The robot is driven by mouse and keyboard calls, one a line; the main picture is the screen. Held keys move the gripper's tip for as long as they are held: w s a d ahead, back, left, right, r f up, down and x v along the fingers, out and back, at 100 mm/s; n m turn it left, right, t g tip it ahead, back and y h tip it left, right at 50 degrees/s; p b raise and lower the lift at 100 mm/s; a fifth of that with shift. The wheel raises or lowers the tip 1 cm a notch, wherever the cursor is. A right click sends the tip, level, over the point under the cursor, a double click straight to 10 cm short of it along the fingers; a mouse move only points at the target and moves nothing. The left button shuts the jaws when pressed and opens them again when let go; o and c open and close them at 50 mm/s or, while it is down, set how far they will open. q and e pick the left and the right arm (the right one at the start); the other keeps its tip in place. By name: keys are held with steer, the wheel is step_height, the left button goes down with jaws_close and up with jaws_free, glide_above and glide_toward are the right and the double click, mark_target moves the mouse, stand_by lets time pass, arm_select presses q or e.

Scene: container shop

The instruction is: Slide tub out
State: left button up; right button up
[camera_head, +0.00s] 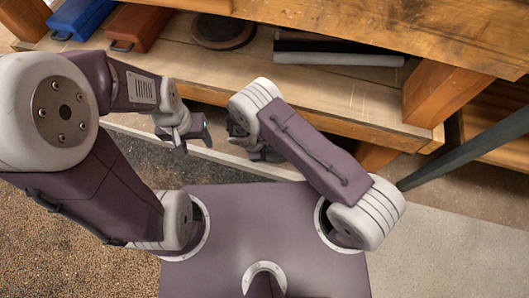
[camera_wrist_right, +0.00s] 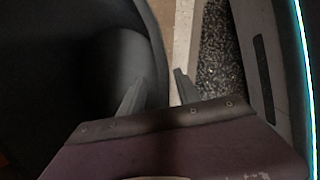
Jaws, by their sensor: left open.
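No thing in view is plainly a tub. A blue box (camera_head: 82,17) and a red-brown box with a front handle (camera_head: 137,27) sit on the wooden shelf at the upper left; their tops run out of view or under the upper board. My left gripper (camera_head: 190,138) is open, in front of the shelf edge and below these boxes, apart from them. My right gripper (camera_head: 258,150) is mostly hidden behind its own wrist in the head view. In the right wrist view (camera_wrist_right: 158,82) its two fingers stand apart with nothing seen between them.
A dark round disc (camera_head: 223,31) and dark and pale bars (camera_head: 340,58) lie further right on the wooden shelf (camera_head: 330,95). A thick wooden board overhangs them. A wooden post (camera_head: 440,98) and a dark slanted leg (camera_head: 470,147) stand right. Open floor (camera_head: 450,245) lies at lower right.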

steer(key=shift+d+f, duration=0.15)
steer(key=shift+f, duration=0.2)
jaws_close()
stand_by(1.2)
